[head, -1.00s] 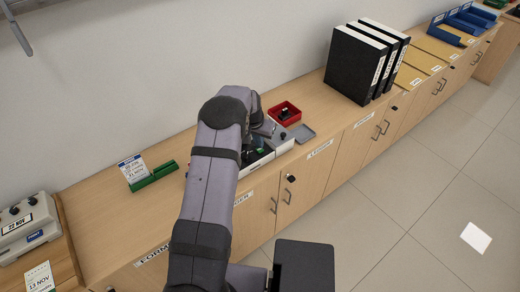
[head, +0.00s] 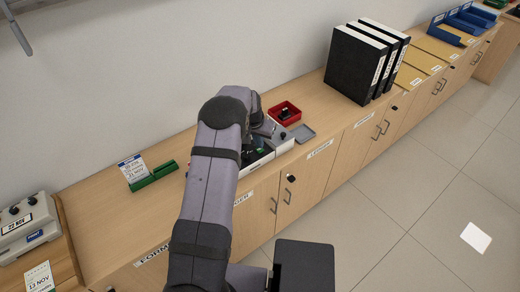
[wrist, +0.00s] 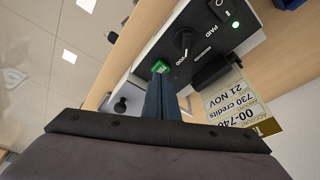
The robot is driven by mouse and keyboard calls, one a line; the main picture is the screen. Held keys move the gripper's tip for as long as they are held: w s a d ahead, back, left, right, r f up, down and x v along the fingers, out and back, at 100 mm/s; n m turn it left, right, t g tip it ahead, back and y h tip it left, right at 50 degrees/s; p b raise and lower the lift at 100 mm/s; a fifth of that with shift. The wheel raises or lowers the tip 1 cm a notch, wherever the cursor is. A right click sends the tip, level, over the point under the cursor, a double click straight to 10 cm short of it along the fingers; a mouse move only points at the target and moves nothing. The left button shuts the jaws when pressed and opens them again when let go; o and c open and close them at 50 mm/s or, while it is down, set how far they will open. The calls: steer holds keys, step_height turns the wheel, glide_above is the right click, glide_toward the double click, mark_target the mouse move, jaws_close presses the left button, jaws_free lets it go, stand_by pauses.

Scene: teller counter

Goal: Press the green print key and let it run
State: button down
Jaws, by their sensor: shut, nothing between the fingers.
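The green print key (wrist: 160,66) shows in the wrist view on the face of a white and black machine (wrist: 200,42). My gripper (wrist: 162,80) is shut and empty, with its fingertips right at the key. I cannot tell whether they touch it or how far it is pressed. A small green light (wrist: 236,25) is lit on the machine. A printed slip (wrist: 238,105) reading 730 credits and 21 NOV is by its dark slot. In the head view the machine (head: 284,144) is largely hidden by my arm.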

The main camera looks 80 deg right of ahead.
mark_target(259, 150)
steer(key=shift+f+b, duration=0.45)
steer(key=shift+f, duration=0.2)
steer(key=shift+r, duration=0.15)
step_height(259, 150, up, 9)
steer(key=p, duration=0.5)
steer(key=shift+p, duration=0.3)
stand_by(0.4)
stand_by(0.4)
